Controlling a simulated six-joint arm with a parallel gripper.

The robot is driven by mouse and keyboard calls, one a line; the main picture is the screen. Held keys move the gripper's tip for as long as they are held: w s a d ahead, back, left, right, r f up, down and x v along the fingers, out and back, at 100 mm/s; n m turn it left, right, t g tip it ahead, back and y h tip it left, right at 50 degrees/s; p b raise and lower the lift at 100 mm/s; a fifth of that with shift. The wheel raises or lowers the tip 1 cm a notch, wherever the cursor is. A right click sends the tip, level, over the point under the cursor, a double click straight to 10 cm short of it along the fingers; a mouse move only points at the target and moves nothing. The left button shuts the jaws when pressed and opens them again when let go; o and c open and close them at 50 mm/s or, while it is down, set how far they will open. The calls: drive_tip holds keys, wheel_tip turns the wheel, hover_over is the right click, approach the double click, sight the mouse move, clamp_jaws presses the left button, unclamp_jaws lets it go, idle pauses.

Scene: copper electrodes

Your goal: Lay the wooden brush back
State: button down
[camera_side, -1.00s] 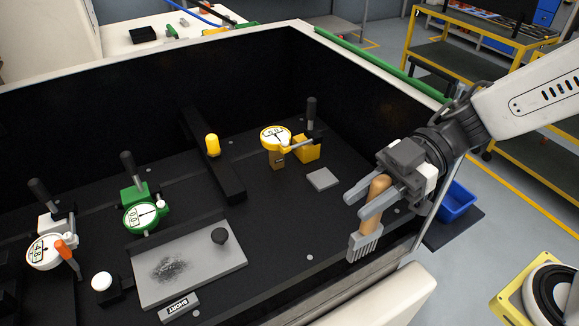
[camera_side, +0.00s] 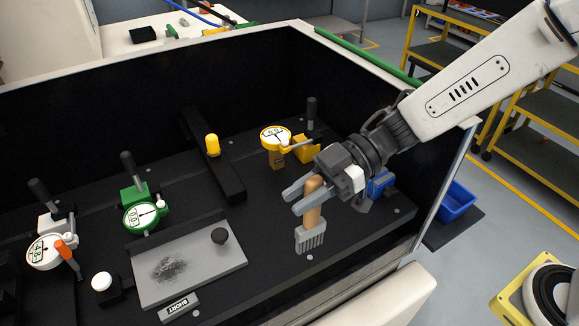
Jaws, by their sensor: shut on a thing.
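The wooden brush (camera_side: 311,217) has a tan handle and a grey bristle head, which points down. My gripper (camera_side: 293,201) is shut on its handle and holds it nearly upright, over the right part of the dark box floor. I cannot tell whether the bristles touch the floor. A grey plate (camera_side: 205,263) with a dark smudge and a black knob lies left of the brush, apart from it.
A yellow dial gauge (camera_side: 276,138) stands behind my gripper. A green gauge (camera_side: 143,214) and a white gauge (camera_side: 45,252) stand at left. A black bar with a yellow knob (camera_side: 212,145) crosses the middle. A blue block (camera_side: 381,184) sits at right. Dark walls enclose the box.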

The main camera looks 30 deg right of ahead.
drive_tip(key=w+a+f, duration=0.2)
drive_tip(key=w+f, duration=0.2)
drive_tip(key=f, duration=0.1)
drive_tip(key=shift+a+f, duration=0.3)
drive_tip(key=shift+a, duration=0.05)
drive_tip(key=shift+w+f, duration=0.1)
drive_tip(key=shift+w+a+f, duration=0.15)
drive_tip(key=shift+f, duration=1.75)
drive_tip(key=c, duration=0.5)
unclamp_jaws()
drive_tip(key=shift+c, duration=0.2)
